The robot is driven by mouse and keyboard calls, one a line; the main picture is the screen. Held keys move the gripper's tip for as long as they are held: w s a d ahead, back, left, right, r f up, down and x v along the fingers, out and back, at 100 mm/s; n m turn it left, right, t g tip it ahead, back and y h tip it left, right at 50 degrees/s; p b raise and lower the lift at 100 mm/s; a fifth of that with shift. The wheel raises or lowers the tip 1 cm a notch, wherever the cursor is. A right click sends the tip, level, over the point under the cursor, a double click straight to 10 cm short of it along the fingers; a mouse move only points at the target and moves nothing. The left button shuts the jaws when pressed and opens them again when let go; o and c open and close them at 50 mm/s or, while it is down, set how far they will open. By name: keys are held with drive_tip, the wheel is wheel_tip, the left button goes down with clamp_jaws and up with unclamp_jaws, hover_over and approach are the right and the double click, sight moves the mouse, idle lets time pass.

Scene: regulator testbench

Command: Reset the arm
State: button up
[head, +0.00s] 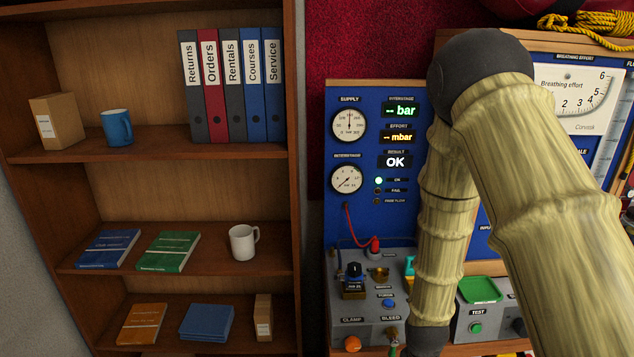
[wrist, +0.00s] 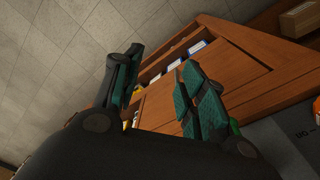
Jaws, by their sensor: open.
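My arm, in pale ribbed segments with dark joints, fills the right part of the head view. It bends at a dark round joint near the top and hangs down in front of the testbench (head: 337,222). Nothing is seen between the fingers. Beyond them are a tiled floor and brown wooden furniture (wrist: 250,85), seen tilted. In the head view I cannot make out the gripper.
A wooden bookshelf (head: 297,190) stands on the left with binders (head: 230,90), a blue mug (head: 117,128), a white mug (head: 243,242) and books. My arm hides part of the bench.

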drive_tip(key=s+f+n+b, duration=0.5)
drive_tip(key=s+f+n, duration=0.5)
drive_tip(key=s+f, duration=1)
drive_tip(key=s, duration=0.3)
drive_tip(key=shift+s+a+f+y, duration=0.2)
drive_tip(key=shift+s+f+y, duration=0.05)
drive_tip(key=shift+f+y, duration=0.15)
